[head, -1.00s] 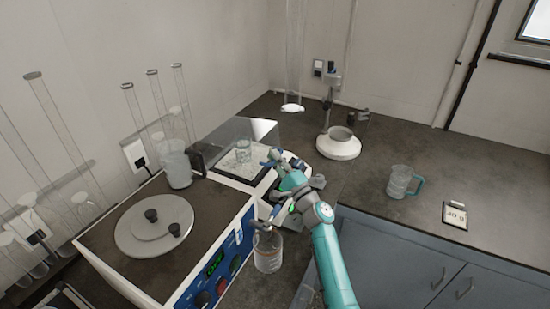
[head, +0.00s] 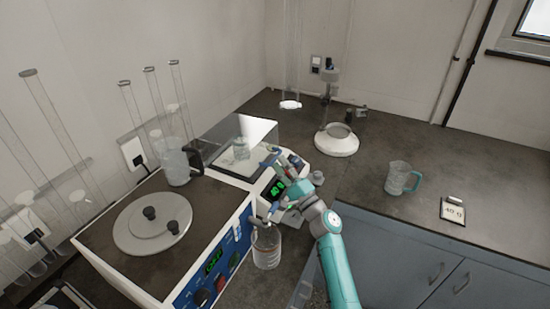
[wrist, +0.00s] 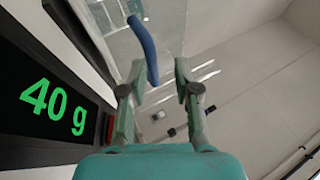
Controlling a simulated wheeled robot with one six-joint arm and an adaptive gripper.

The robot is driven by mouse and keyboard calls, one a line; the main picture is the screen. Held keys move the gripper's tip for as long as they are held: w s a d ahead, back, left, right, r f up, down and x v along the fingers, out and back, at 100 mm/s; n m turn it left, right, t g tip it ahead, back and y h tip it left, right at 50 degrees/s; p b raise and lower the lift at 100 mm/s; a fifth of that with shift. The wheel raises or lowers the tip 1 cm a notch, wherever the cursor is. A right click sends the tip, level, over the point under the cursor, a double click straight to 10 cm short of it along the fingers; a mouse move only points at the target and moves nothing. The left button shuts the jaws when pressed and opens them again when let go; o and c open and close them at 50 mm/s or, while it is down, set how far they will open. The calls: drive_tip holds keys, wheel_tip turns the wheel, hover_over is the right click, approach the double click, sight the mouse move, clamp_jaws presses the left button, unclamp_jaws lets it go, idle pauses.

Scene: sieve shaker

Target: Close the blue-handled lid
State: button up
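The scale (head: 232,180) stands at the middle of the head view, with a clear lid (head: 222,131) at its back. I cannot tell exactly how far open the lid is. The blue handle (wrist: 146,50) shows in the wrist view as a curved bar, close to my left finger. My gripper (wrist: 160,70) is open, with a clear gap between its fingers; touch with the handle cannot be told. In the head view my gripper (head: 268,163) is at the scale's right side, partly hiding the handle.
The scale display (wrist: 52,106) reads 40 g.

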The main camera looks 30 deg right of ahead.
drive_tip(key=v, duration=0.7)
drive_tip(key=shift+s, duration=0.3)
drive_tip(key=shift+d+f, duration=0.1)
drive_tip(key=shift+d, duration=0.05)
